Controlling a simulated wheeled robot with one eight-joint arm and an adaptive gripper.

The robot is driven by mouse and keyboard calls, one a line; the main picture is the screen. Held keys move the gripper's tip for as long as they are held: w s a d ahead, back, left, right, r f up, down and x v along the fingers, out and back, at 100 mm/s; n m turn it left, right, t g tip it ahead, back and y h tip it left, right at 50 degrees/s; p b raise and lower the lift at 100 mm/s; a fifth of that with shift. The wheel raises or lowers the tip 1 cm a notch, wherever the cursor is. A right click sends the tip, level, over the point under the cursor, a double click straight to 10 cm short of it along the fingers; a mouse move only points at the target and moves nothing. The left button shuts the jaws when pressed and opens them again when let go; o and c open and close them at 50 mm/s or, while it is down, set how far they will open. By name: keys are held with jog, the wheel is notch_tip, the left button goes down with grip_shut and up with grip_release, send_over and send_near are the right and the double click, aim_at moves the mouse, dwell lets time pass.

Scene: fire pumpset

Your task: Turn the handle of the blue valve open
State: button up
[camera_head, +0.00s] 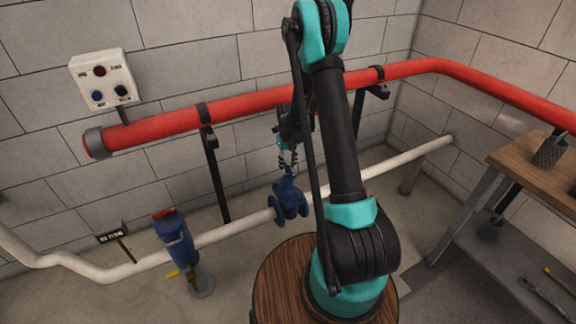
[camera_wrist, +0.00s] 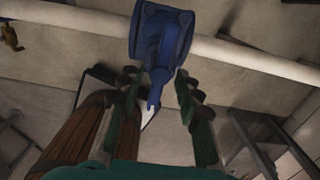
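The blue valve (camera_head: 290,200) sits on the white pipe in the head view. In the wrist view its blue body (camera_wrist: 161,38) is at the top middle, and a slim blue stem or handle (camera_wrist: 155,95) points down from it. My gripper (camera_head: 288,160) is above the valve in the head view. In the wrist view my gripper's two green fingers (camera_wrist: 157,88) are apart, one on each side of the slim blue part. I see a gap on both sides, so the gripper looks open. The handle's exact shape is hard to tell.
A red pipe (camera_head: 240,106) runs along the wall behind my arm. The white pipe (camera_head: 225,231) runs low. A blue post with a red top (camera_head: 176,243) stands left of the valve. A wooden table (camera_head: 540,165) stands at the right. A button box (camera_head: 104,80) hangs on the wall.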

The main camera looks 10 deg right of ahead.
jog(key=shift+f, duration=0.1)
jog(key=shift+c, duration=0.3)
grip_shut()
jog(key=shift+n, duration=0.4)
